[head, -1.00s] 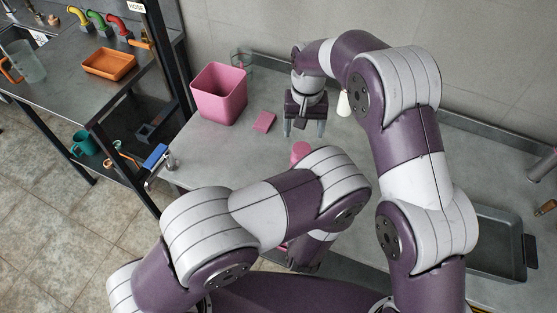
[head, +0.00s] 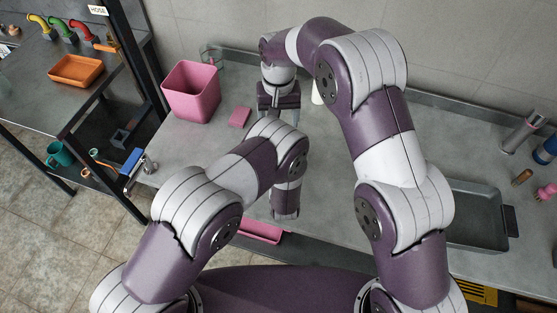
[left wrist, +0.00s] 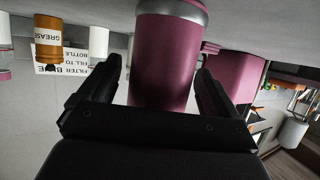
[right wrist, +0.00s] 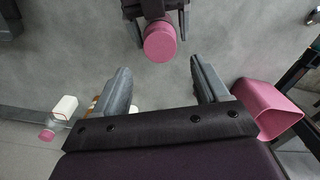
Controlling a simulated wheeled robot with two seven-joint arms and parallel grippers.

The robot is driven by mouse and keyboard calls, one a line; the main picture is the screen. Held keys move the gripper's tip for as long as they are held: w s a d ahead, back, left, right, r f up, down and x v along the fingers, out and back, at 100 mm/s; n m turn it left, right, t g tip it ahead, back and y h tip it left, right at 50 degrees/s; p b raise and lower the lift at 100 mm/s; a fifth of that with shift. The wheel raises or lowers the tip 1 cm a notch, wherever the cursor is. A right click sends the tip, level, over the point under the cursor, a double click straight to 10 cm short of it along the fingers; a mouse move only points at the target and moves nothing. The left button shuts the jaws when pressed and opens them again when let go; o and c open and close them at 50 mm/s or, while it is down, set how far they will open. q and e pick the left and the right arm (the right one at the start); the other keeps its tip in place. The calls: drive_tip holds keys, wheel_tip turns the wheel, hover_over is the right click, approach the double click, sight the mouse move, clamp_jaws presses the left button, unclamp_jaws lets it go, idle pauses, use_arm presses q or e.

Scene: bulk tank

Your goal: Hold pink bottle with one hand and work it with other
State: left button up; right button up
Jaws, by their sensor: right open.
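The pink bottle (left wrist: 165,55) stands between the fingers of my left gripper (left wrist: 160,66) in the left wrist view, with narrow gaps showing beside it. That gripper looks open. The right wrist view shows the bottle's round pink top (right wrist: 160,40) with my left gripper (right wrist: 155,10) close around or beside it. My right gripper (right wrist: 160,65) is open and empty, pointing down. The bottle's top lies beyond its fingertips, apart from them. In the head view my right gripper (head: 278,115) is over the bench behind my left forearm, which hides the bottle and my left gripper.
A pink bin (head: 191,95) and a pink sponge-like block (head: 240,117) sit left on the grey bench. A pink tray (head: 262,231) is at the front edge. A grey basin (head: 476,220) is right. A dark shelf rack (head: 112,75) stands left.

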use_arm(q)
drive_tip(key=c, duration=1.5)
clamp_jaws()
use_arm(e)
drive_tip(key=shift+m, duration=0.3)
drive_tip(key=m, duration=0.3)
drive_tip(key=shift+f+m, duration=0.25)
drive_tip(key=shift+m, duration=0.25)
wheel_tip(320, 180, down, 8)
drive_tip(key=shift+r, duration=0.2)
drive_tip(key=c, duration=1.1)
drive_tip(key=n, duration=0.6)
